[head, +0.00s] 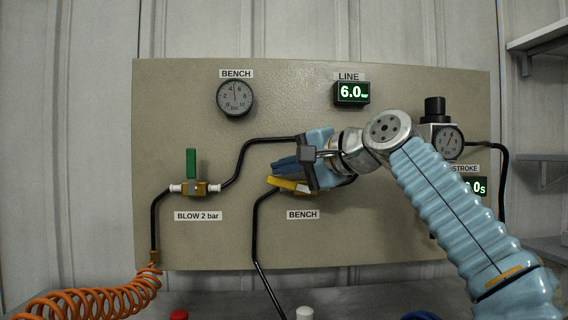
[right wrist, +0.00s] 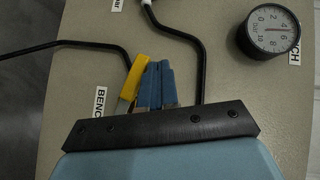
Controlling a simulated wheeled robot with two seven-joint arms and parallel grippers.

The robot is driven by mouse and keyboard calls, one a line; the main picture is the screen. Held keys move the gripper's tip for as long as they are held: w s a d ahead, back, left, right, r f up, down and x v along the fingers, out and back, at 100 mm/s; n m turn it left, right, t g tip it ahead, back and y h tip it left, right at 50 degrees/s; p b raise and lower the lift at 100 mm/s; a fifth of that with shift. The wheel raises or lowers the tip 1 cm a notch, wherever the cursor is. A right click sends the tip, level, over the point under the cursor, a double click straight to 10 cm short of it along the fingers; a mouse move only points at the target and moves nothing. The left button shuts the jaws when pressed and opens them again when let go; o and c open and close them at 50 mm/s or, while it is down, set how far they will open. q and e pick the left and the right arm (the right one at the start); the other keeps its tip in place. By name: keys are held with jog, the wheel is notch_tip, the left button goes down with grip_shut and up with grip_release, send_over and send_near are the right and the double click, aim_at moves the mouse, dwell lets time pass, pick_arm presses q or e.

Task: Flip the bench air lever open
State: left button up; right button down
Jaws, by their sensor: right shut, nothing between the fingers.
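The yellow bench air lever (head: 291,185) is on the panel above the lower BENCH label (head: 303,215). It lies nearly level, sloping slightly down to the right in the head view. My right gripper (head: 282,166) is shut and empty, its blue fingers just above the lever. In the right wrist view the fingers (right wrist: 157,84) are together right beside the yellow lever (right wrist: 134,76); I cannot tell whether they touch it. The gripper hides most of the valve body. My left gripper is not in view.
A green lever (head: 191,163) stands upright on the blow valve to the left. The round bench gauge (head: 235,98) and the LINE display (head: 352,93), reading 6.0, are above. A regulator (head: 436,130) is at right. Black hoses run beside the bench valve; an orange coil (head: 90,300) hangs lower left.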

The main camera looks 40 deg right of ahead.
jog(key=v, duration=1.4)
jog(key=shift+f, duration=0.15)
